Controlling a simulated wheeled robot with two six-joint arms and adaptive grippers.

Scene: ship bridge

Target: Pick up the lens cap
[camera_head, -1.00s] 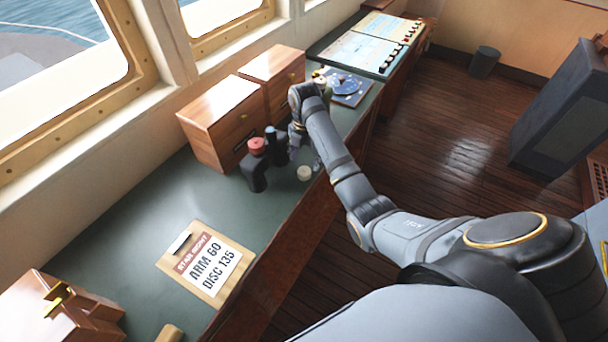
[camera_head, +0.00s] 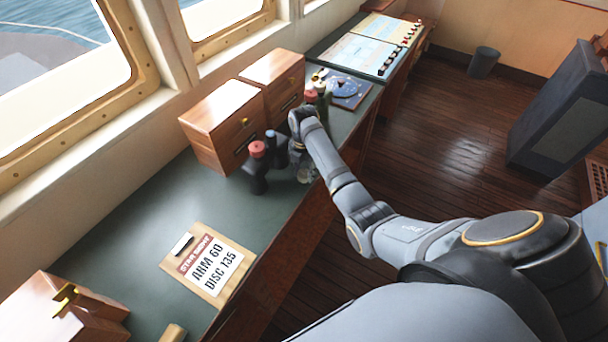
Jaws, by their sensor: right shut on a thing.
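My right gripper (camera_head: 303,172) reaches down to the green desk top (camera_head: 150,215), close to the desk's right edge. It is shut around a small pale round piece, which I take to be the lens cap; the fingers hide nearly all of it. I cannot tell whether the piece touches the desk. Dark binoculars (camera_head: 258,174) with a red top and a blue top stand just left of the gripper, apart from it as far as I can see. My left gripper is not in view.
Two wooden drawer boxes (camera_head: 222,115) stand behind the binoculars by the window. Red-topped and green items (camera_head: 318,94) stand beyond my wrist, near a blue disc chart (camera_head: 349,88). A sign board (camera_head: 208,262) lies on the nearer desk. Desk between sign and binoculars is clear.

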